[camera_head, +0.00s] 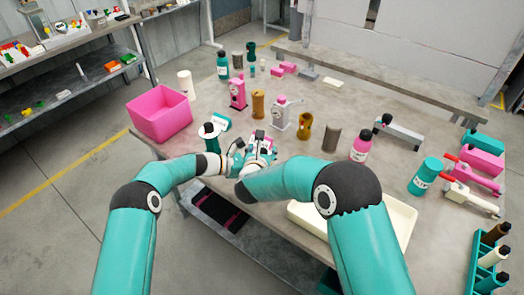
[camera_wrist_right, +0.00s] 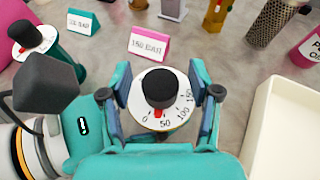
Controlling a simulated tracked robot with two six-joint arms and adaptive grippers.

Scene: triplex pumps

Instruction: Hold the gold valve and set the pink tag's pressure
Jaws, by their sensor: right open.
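In the right wrist view a white dial (camera_wrist_right: 135,100) with a black knob (camera_wrist_right: 160,88) sits between the fingers of my right gripper (camera_wrist_right: 160,100). The fingers are open on either side of it. Its red pointer is near 50, on the side towards 0. A pink tag (camera_wrist_right: 149,44) reading 150 BAR stands just behind the dial. My right gripper also shows in the head view (camera_head: 262,147). My left gripper (camera_head: 236,156) is close beside it; its fingers are too small to judge. I cannot pick out the gold valve's body for certain; the dial's underside is hidden.
A second black-knobbed dial (camera_head: 208,130) stands left, with a teal tag (camera_head: 221,121). Gold-brown parts (camera_head: 258,104) and a pink bottle (camera_head: 361,148) stand further back. A pink bin (camera_head: 160,112) is at the left and a cream tray (camera_head: 400,220) at the right.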

